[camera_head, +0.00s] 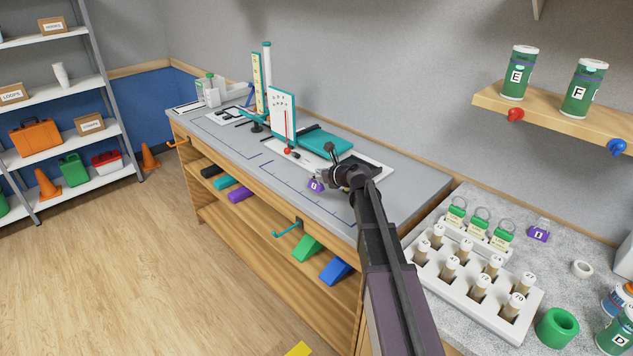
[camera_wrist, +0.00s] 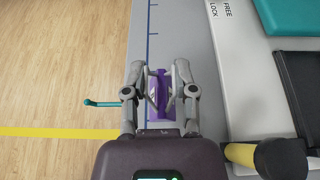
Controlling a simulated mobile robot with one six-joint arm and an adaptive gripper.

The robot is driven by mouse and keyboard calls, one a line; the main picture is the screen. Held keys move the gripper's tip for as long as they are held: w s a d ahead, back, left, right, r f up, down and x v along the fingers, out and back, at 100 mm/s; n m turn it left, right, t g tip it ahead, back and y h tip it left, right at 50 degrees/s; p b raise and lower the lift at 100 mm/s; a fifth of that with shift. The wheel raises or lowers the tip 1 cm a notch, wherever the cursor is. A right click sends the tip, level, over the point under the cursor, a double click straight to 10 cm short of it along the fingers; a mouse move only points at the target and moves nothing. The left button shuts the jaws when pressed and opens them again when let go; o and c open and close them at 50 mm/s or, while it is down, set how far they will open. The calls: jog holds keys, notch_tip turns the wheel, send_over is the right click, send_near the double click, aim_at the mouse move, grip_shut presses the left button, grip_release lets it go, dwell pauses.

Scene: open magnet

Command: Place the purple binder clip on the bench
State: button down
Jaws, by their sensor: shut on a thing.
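A purple binder clip (camera_head: 316,186) with a white label shows at the end of my arm, over the front part of the grey bench (camera_head: 416,190). My gripper (camera_head: 325,177) is shut on this clip. In the wrist view the clip (camera_wrist: 162,98) sits between the two fingers of my gripper (camera_wrist: 161,88), with bare bench top around it. I cannot tell whether the clip touches the bench top. A second purple clip (camera_head: 539,231) stands on the speckled counter at the right.
A white board with a teal pad (camera_head: 322,142) lies behind my gripper. A teal hook (camera_head: 287,229) juts from the bench front. Vial racks (camera_head: 470,285) and a green ring (camera_head: 557,328) stand on the right counter. The bench's front strip is mostly clear.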

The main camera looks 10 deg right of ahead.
aim_at(321, 181)
jog(key=shift+w, duration=0.35)
jog(key=shift+w+a+f+b, duration=0.1)
jog(key=shift+w+f+b, duration=0.15)
jog(key=shift+f+b, duration=1.55)
jog(key=shift+f, duration=0.2)
jog(key=shift+c, duration=2.1)
grip_release()
jog(key=shift+r, duration=0.25)
